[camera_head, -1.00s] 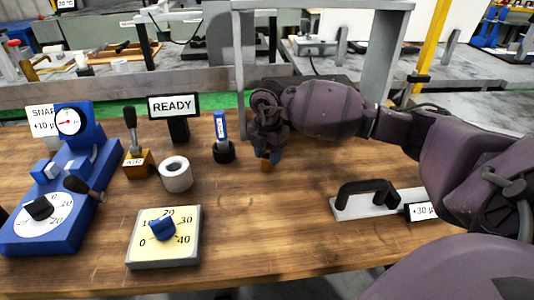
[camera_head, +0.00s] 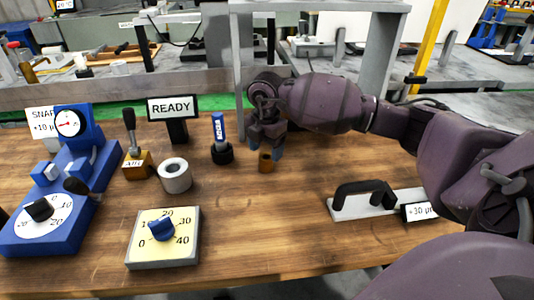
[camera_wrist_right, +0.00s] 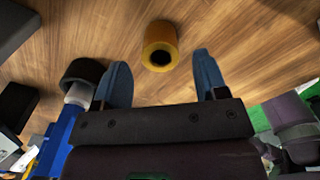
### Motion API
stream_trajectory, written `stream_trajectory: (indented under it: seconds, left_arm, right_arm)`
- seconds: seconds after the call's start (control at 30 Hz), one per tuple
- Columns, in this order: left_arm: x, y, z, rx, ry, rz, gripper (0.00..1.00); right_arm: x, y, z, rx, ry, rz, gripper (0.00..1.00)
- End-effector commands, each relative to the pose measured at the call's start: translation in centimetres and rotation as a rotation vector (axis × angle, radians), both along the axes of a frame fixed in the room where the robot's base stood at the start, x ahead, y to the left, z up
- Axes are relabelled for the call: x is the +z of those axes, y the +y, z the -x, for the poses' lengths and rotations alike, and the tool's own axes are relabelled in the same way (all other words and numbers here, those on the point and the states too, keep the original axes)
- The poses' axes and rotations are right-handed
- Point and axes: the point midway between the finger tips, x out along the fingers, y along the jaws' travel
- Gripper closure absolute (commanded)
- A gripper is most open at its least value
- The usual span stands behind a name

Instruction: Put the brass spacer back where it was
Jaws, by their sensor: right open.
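The brass spacer (camera_head: 266,162) is a small brass-coloured ring standing on the wooden table near its middle. It also shows in the right wrist view (camera_wrist_right: 160,46), with its dark hole facing the camera. My right gripper (camera_head: 266,150) is open and empty, just above and behind the spacer in the head view. In the right wrist view its two blue fingers (camera_wrist_right: 162,76) are spread apart, with the spacer beyond the gap between them and apart from both. My left gripper is not in view.
A blue-handled tool in a black round base (camera_head: 222,153) stands just left of the spacer. A white ring (camera_head: 175,176), a dial box (camera_head: 164,238) and a blue gauge stand (camera_head: 60,200) are further left. A black-handled plate (camera_head: 375,203) lies right. The table's front middle is clear.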

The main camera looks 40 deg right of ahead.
Motion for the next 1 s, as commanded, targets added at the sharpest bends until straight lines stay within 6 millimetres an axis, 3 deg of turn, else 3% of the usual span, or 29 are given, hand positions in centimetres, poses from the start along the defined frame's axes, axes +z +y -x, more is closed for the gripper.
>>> stream_trajectory:
  seconds: [0.03, 0.1, 0.4, 0.6, 1.0]
  left_arm:
    - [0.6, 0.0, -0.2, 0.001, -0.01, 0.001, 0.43]
    - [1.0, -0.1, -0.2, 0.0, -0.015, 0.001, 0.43]
    - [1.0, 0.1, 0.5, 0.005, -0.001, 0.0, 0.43]
    - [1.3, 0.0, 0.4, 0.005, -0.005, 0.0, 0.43]
    - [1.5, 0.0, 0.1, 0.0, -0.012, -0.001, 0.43]
  right_arm:
    - [1.7, -0.1, -0.1, 0.0, -0.011, 0.002, 0.34]
    - [3.1, -0.1, -0.1, 0.0, -0.011, 0.002, 0.34]
    - [8.1, 0.0, 0.0, 0.0, -0.007, 0.002, 0.34]
    - [9.6, 0.0, 0.0, 0.0, -0.004, 0.0, 0.34]
    - [9.8, 0.0, 0.0, 0.0, -0.001, 0.001, 0.34]
